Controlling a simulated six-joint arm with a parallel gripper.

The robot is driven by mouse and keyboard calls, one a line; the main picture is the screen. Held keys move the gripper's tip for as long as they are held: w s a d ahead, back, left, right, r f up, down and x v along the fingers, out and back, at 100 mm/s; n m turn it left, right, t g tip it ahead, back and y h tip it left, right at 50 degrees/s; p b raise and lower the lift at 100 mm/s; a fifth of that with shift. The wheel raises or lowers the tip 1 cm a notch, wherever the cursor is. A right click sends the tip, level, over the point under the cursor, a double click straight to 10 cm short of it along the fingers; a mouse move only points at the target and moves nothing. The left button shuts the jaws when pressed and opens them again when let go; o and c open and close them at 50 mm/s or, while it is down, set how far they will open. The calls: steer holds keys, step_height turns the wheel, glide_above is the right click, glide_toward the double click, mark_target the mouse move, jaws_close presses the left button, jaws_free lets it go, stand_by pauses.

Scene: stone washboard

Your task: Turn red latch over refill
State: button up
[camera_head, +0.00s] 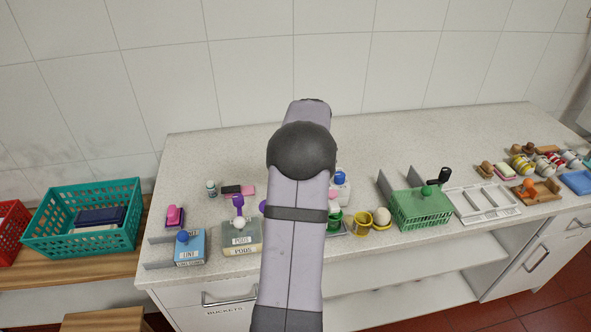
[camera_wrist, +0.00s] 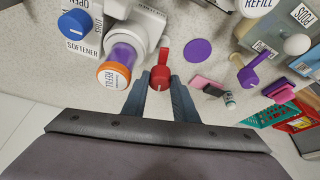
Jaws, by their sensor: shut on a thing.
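The red latch (camera_wrist: 163,57) shows in the wrist view against the white dispenser, its rounded end between my fingers. My gripper (camera_wrist: 161,84) is shut on this end. Just left of the latch is the refill (camera_wrist: 120,60), a purple cylinder with an orange rim and a REFILL label, lying in the white dispenser body (camera_wrist: 143,32). The latch appears beside the refill, not across its labelled end. In the head view my arm hides the latch, refill and gripper.
A blue cap (camera_wrist: 75,23) on the SOFTENER container is left of the refill. A purple disc (camera_wrist: 197,49) lies right of the latch. In the head view, a green basket (camera_head: 420,208) and blue LINT box (camera_head: 190,247) stand on the counter (camera_head: 400,150), clear toward the back.

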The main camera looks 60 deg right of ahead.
steer(key=o, duration=0.8)
steer(key=shift+r, duration=0.1)
steer(key=shift+b+v, duration=1.2)
steer(key=shift+v, duration=2.4)
